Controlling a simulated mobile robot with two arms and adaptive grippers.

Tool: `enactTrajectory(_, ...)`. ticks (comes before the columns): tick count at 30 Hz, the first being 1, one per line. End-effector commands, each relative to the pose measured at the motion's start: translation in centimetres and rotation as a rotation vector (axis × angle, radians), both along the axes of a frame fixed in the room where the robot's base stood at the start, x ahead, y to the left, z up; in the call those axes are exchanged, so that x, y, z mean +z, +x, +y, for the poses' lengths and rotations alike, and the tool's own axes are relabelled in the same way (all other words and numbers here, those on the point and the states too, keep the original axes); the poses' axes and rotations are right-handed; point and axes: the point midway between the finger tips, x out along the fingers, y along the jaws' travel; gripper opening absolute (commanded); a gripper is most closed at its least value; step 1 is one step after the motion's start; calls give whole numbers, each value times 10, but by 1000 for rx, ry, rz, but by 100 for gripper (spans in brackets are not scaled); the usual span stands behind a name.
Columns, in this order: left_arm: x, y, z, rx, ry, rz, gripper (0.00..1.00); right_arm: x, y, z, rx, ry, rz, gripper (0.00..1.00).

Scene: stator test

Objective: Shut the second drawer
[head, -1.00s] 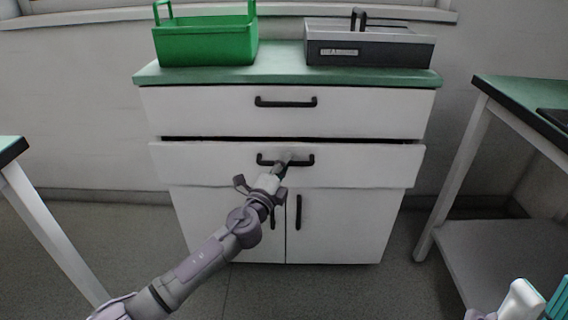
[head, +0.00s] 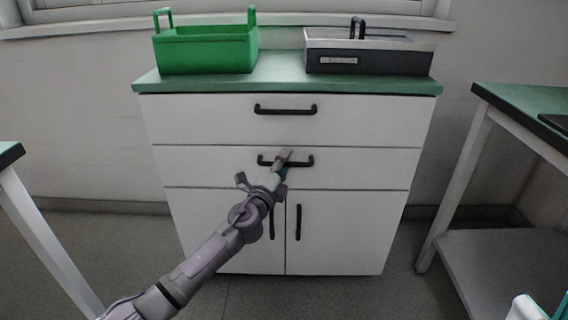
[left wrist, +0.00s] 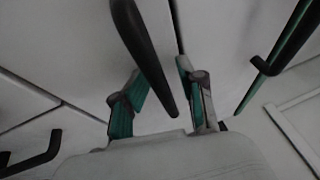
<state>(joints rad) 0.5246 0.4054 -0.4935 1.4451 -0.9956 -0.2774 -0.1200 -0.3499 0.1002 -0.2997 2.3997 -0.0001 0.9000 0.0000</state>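The second drawer (head: 365,167) is the middle white front of the cabinet, between the top drawer and the doors. Its front looks level with the top drawer, with only a thin dark seam above it. My left gripper (head: 284,162) is at its black bar handle (head: 302,162) and covers part of it. In the left wrist view, the fingers (left wrist: 163,100) stand apart, with a dark handle bar (left wrist: 146,50) showing between them. I cannot tell whether they touch it. Only a bit of my right arm's end (head: 527,308) shows at the lower right corner.
The top drawer (head: 210,115) is shut, and the two lower doors (head: 345,235) are closed. A green basket (head: 205,50) and a grey-black toolbox (head: 370,60) stand on the cabinet top. Tables stand at the left (head: 45,235) and right (head: 455,180), with floor between.

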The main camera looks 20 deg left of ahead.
Motion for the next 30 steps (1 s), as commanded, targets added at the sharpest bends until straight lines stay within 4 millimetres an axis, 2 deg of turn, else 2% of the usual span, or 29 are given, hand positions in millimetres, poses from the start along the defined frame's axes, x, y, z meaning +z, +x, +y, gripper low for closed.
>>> enactTrajectory(5,-2,-4,1,0,0,1,40,1,-1,-1,-1,2,-3,40)
enactTrajectory(8,-5,-16,2,-2,1,2,40,0,0,0,0,2,-2,40)
enactTrajectory(15,-14,-66,7,-3,0,4,40,0,0,0,0,1,-1,40)
enactTrajectory(21,-19,-101,12,-1,-1,2,40,0,0,0,0,0,0,40)
enactTrajectory(25,-21,-113,13,-1,0,1,40,0,0,0,0,0,0,40)
enactTrajectory(30,-21,-117,14,0,0,0,40,0,0,0,0,0,0,40)
